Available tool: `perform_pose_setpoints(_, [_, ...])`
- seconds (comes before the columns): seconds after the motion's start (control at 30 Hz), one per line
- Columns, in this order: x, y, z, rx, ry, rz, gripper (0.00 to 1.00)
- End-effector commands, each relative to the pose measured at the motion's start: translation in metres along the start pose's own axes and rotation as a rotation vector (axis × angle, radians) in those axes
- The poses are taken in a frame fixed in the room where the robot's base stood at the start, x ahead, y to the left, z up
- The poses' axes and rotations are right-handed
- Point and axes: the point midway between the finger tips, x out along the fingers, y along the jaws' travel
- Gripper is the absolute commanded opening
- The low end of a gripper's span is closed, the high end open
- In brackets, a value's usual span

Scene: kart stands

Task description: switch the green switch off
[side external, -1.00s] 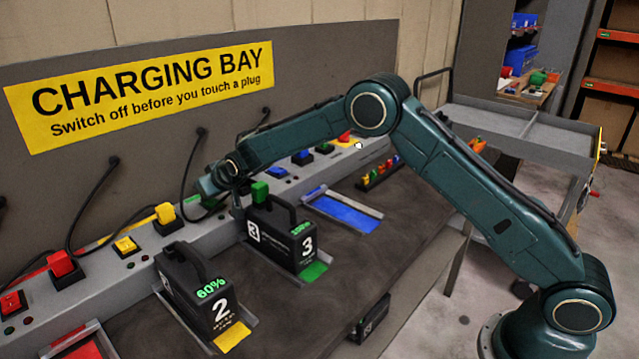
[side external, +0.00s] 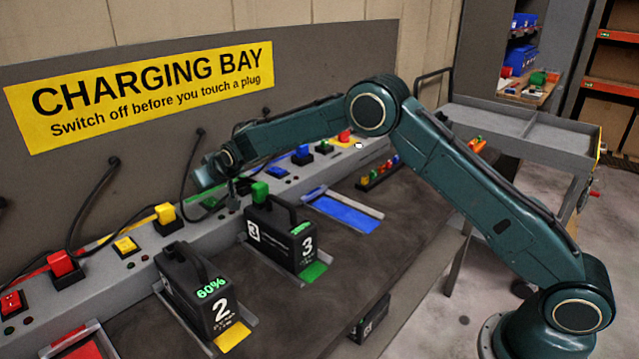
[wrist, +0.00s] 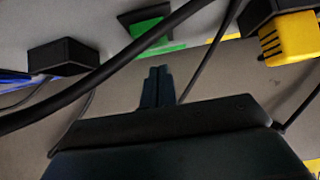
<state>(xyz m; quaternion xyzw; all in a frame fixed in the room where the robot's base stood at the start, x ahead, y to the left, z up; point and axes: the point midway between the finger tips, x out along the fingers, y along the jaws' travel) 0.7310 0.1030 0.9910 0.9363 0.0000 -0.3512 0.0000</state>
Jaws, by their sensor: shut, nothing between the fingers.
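The green switch (side external: 211,202) is on the grey sloped rail behind battery 3, partly hidden by my arm. Its lever position cannot be told. A green part on a dark base (wrist: 152,30) shows ahead of my fingertips in the wrist view, partly crossed by a black cable. My gripper (side external: 234,205) points down over the rail beside the switch, left of the green plug (side external: 260,191). Its fingers are together and empty, also in the wrist view (wrist: 158,72). Whether they touch the switch cannot be told.
Battery 3 (side external: 281,237) stands just in front, and battery 2 (side external: 196,284) to its left. The yellow plug (side external: 165,213) and yellow switch (side external: 125,246) sit left along the rail. Black cables hang from the back panel near my gripper. The blue bay (side external: 344,214) is empty.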

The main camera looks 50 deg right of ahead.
Motion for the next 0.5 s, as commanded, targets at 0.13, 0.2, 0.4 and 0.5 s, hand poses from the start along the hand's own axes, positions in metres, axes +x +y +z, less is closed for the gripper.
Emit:
perform_pose_setpoints(0.13, [-0.011,0.0,-0.017,0.001,0.005,0.0,0.0])
perform_pose_setpoints(0.2, [-0.016,0.0,-0.024,0.001,0.004,0.0,0.0])
perform_pose_setpoints(0.4, [-0.039,0.0,-0.027,0.0,0.002,0.0,0.0])
perform_pose_setpoints(0.5, [-0.052,0.0,-0.03,0.0,0.003,-0.001,0.0])
